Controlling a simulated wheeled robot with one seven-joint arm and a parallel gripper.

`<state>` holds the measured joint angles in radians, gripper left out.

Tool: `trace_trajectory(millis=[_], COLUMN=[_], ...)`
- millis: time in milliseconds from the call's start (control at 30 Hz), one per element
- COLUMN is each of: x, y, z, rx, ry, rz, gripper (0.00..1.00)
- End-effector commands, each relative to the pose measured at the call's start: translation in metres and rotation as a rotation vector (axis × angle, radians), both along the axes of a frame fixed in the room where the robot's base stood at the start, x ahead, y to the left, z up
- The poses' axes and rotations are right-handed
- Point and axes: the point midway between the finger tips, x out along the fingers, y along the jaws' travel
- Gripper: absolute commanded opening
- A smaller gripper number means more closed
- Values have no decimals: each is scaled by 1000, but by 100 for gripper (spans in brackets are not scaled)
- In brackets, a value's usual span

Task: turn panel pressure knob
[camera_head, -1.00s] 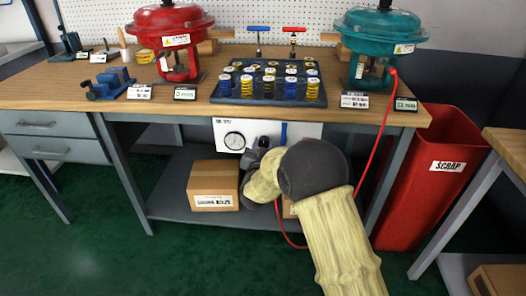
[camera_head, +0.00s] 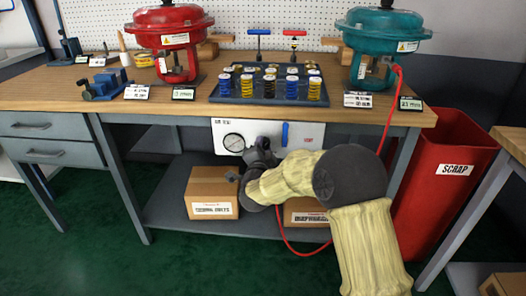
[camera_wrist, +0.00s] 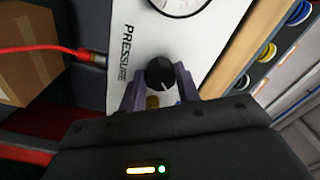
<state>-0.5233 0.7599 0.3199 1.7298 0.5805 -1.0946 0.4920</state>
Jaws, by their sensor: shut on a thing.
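The white panel (camera_head: 303,133) hangs under the bench's front edge, with a round gauge (camera_head: 234,143) at its left and a blue handle (camera_head: 285,134) near its middle. In the wrist view the black pressure knob (camera_wrist: 160,74) with a white pointer line sits beside the word PRESSURE. My gripper (camera_wrist: 161,84) is shut on the knob, one finger on each side. In the head view my gripper (camera_head: 262,150) is at the panel just right of the gauge, and my arm hides the knob.
A red hose with a brass fitting (camera_wrist: 97,58) joins the panel near the knob. Cardboard boxes (camera_head: 213,192) stand on the shelf below. The tray of springs (camera_head: 268,86) and the red (camera_head: 172,40) and teal (camera_head: 385,40) actuators stand on the bench. A red scrap bin (camera_head: 445,170) is at right.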

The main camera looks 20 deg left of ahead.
Motion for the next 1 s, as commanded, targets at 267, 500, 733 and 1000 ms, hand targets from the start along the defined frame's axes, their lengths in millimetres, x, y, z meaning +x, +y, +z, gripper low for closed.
trace_trajectory(millis=[267,500,733,1000], x=[0,0,0,-8], y=[-1,-1,0,-2], z=[-2,-2,-1,0], rx=[13,11,11,11], ry=[7,7,5,5], rz=[-1,-1,0,1], gripper=[10,46,54,54])
